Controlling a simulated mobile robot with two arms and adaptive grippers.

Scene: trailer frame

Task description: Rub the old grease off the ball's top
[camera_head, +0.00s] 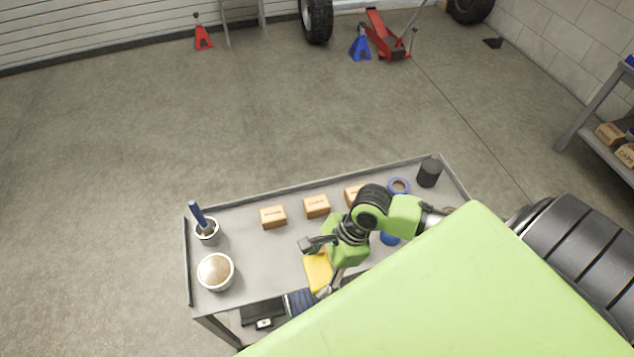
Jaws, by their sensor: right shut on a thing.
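The ball is not visible in the head view. My right gripper (322,267) is over the near side of a grey cart (244,251), with its fingers on either side of a yellow pad or cloth (317,272). It is shut on this yellow thing, which is partly hidden by the gripper. Whether the yellow thing touches the cart top is unclear. My left gripper is not in view.
On the cart stand a pot with a blue-handled tool (198,214), a tub of tan paste (215,272), small cardboard boxes (273,217), a blue-rimmed roll (398,186) and a dark cylinder (429,173). The floor behind the cart is clear.

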